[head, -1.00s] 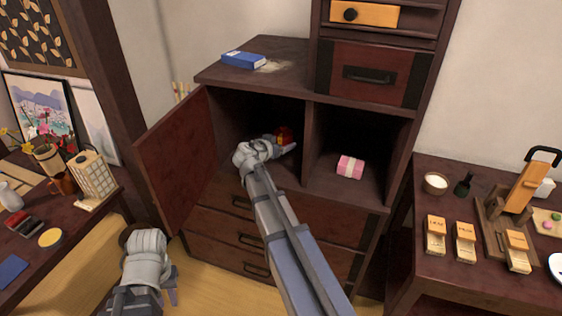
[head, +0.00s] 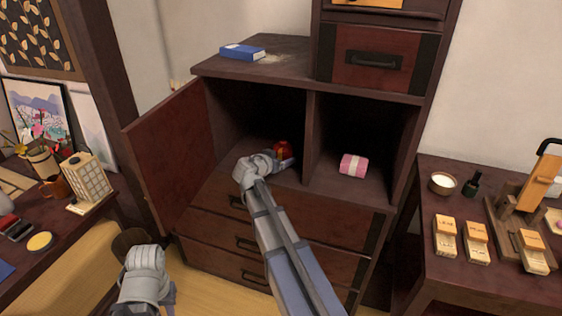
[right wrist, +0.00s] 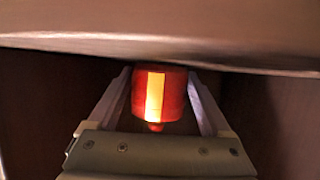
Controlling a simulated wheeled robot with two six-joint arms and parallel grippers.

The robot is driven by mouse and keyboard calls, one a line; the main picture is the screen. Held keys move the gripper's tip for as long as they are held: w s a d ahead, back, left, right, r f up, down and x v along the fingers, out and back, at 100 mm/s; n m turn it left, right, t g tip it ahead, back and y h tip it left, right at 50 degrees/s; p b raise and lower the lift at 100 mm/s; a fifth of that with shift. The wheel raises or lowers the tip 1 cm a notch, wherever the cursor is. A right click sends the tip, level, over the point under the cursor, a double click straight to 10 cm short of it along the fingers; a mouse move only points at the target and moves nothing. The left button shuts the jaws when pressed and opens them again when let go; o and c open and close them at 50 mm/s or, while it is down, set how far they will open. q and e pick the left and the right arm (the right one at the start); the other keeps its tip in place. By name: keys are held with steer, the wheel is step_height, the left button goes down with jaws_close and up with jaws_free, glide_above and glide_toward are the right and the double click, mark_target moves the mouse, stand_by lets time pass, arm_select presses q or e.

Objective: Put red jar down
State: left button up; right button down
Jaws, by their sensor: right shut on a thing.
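The red jar (head: 282,149) with a yellow label is inside the left compartment of the dark wooden cabinet (head: 262,203). My right gripper (head: 280,159) reaches into that compartment and is shut on the jar. In the right wrist view the jar (right wrist: 158,95) is upright in the picture between the two fingers (right wrist: 160,102). Whether its base touches the compartment floor cannot be told. My left arm (head: 145,275) shows at the lower left; its fingers are mostly hidden.
The cabinet's left door (head: 175,148) stands open. A pink box (head: 353,165) sits in the right compartment, behind a divider. A blue book (head: 242,52) lies on the cabinet top. Side tables with small items stand left (head: 97,222) and right (head: 455,290).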

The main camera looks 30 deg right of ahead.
steer(key=shift+f, duration=0.15)
jaws_free()
steer(key=shift+r, duration=0.25)
steer(key=p+v, duration=0.4)
steer(key=v, duration=0.6)
steer(key=shift+a+r, duration=0.15)
steer(key=shift+r, duration=0.05)
steer(key=shift+p+v, duration=0.3)
steer(key=shift+v, duration=0.5)
steer(key=shift+f, duration=0.15)
